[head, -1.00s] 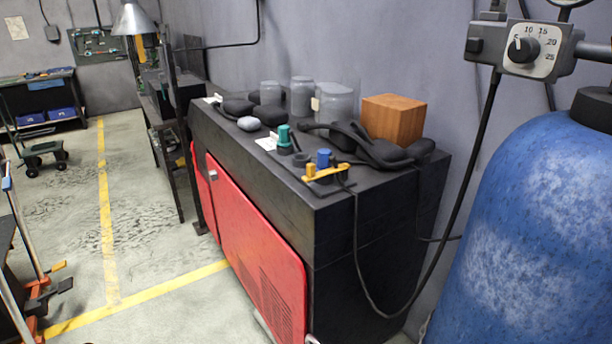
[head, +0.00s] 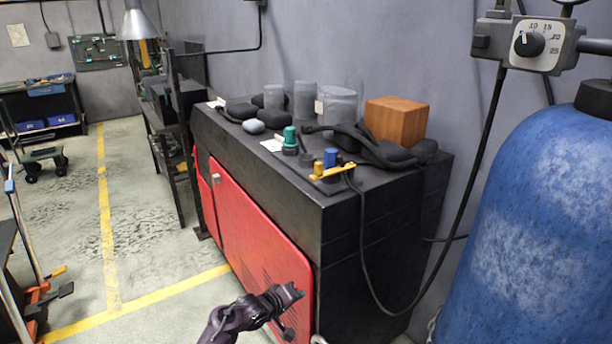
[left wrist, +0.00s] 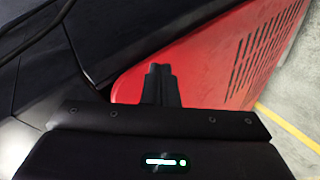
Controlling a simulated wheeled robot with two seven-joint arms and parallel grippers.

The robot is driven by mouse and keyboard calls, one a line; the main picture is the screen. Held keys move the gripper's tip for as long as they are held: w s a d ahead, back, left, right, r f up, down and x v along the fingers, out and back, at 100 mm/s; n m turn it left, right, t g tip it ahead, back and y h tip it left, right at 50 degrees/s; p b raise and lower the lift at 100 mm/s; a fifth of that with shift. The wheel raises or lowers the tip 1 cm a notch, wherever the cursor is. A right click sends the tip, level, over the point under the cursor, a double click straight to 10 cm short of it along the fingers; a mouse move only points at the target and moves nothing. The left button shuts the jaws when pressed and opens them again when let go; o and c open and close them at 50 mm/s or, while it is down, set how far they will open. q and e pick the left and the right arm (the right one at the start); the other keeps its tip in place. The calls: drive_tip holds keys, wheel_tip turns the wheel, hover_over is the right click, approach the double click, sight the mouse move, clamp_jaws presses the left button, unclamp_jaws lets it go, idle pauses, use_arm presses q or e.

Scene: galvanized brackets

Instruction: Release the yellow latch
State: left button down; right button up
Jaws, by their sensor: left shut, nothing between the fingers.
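The yellow latch (head: 332,171) is a small flat yellow piece on top of the black cabinet, near its front corner. It lies beside a short blue cylinder (head: 331,157). My left gripper (head: 293,291) is dark and stands in front of the red cabinet door, well below the latch and apart from it. In the left wrist view its fingers (left wrist: 160,70) are together and empty, with the red door behind them. The latch does not show in the left wrist view. My right gripper is not in view.
The black cabinet (head: 345,235) has a red door (head: 250,235). On top are a teal knob (head: 290,137), dark cables, grey jars (head: 304,100) and a wooden block (head: 396,122). A blue tank (head: 535,220) stands at right.

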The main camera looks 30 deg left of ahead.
use_arm(q)
drive_tip(key=a+r+n+t, duration=0.2)
drive_tip(key=a+r+t, duration=0.1)
drive_tip(key=r, duration=1.5)
drive_tip(key=w+a+r+n+t+b, duration=0.1)
drive_tip(key=a+r+n+t, duration=0.2)
drive_tip(key=r, duration=1.5)
drive_tip(key=shift+w+a+n, duration=0.15)
drive_tip(key=shift+a+n, duration=0.15)
drive_tip(key=shift+a, duration=0.35)
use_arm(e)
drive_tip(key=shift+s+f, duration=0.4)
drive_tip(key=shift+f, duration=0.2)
use_arm(q)
drive_tip(key=shift+w, duration=0.1)
